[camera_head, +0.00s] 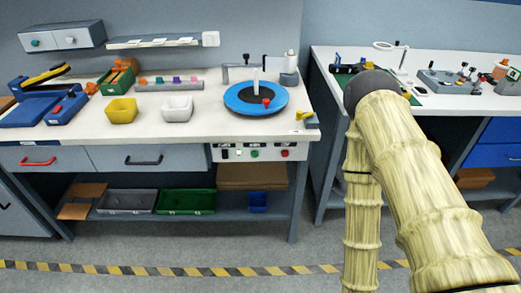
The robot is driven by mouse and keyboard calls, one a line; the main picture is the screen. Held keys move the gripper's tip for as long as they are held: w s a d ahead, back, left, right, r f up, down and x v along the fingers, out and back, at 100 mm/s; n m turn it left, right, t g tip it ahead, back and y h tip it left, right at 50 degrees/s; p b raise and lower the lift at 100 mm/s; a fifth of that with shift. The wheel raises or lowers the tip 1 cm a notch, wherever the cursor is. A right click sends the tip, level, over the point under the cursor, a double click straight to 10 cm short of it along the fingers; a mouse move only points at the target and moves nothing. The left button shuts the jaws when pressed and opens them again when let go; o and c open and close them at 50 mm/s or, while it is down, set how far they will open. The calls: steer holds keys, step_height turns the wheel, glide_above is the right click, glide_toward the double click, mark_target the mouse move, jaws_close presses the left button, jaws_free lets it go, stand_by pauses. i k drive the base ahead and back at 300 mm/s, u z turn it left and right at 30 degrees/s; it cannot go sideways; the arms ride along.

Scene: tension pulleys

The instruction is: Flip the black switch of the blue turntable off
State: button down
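The blue turntable (235,104) sits on the right part of the left white bench, with a dark centre and a small red piece (267,103) on it. Below it, on the bench front, is a pale control panel (270,147). My arm, in a pale yellow sleeve, rises at the right, well apart from the turntable and panel. My gripper is not visible.
A yellow bin (121,110) and a white bin (177,108) stand left of the turntable. A small yellow-and-blue item (305,120) is at the bench's front right corner. A second bench (440,107) stands behind my arm. The floor before the left bench is clear.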

mark_target(225, 152)
steer(key=z, duration=0.6)
steer(key=k, duration=1.35)
steer(key=z, duration=0.25)
steer(key=i, duration=0.35)
steer(key=u, duration=1.05)
steer(key=i, duration=1.15)
steer(key=z, duration=0.2)
